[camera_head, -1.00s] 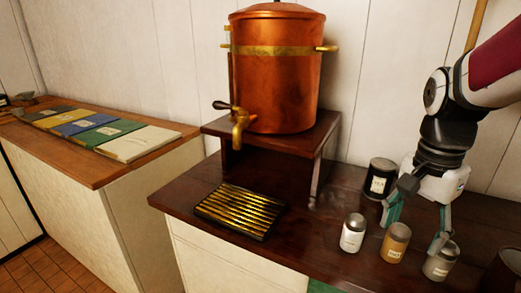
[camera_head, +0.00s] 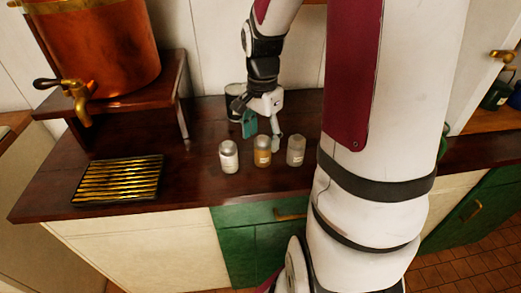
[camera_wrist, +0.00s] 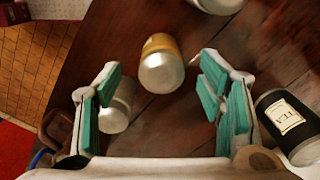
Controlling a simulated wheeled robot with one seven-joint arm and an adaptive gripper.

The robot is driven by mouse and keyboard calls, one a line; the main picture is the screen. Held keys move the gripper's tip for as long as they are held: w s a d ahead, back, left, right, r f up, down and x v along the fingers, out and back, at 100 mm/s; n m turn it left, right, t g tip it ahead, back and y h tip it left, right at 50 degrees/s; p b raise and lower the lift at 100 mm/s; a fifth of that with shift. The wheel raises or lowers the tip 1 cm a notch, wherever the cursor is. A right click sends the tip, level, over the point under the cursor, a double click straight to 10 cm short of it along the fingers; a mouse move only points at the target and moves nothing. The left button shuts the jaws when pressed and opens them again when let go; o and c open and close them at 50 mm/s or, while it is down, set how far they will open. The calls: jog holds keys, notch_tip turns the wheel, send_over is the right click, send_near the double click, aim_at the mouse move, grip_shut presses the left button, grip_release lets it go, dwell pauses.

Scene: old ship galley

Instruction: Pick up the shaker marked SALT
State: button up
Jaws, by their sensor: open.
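Three small shakers stand upright in a row on the dark counter: a white one (camera_head: 229,156), an amber one (camera_head: 262,151) and a grey one (camera_head: 296,151). Their labels are too small to read, so I cannot tell which says SALT. My gripper (camera_head: 262,136) is open and empty, just behind the amber and grey shakers. In the wrist view my gripper (camera_wrist: 160,88) has its teal-padded fingers apart. The amber shaker (camera_wrist: 162,65) shows beyond the gap between them. The grey shaker (camera_wrist: 118,106) is partly hidden by the left finger. The white shaker is cut off at the top.
A dark canister marked TEA (camera_wrist: 290,122) is close beside the right finger in the wrist view. A copper urn (camera_head: 105,45) on a wooden stand and a ribbed brass drip tray (camera_head: 118,179) are at left. Bare counter lies between tray and shakers.

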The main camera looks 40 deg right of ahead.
aim_at(263, 151)
jog(key=shift+w+d+f, duration=0.1)
jog(key=shift+d+f, duration=0.05)
jog(key=shift+f, duration=1.4)
jog(key=shift+d+f, duration=0.1)
jog(key=shift+f, duration=1.4)
jog(key=c, duration=1.3)
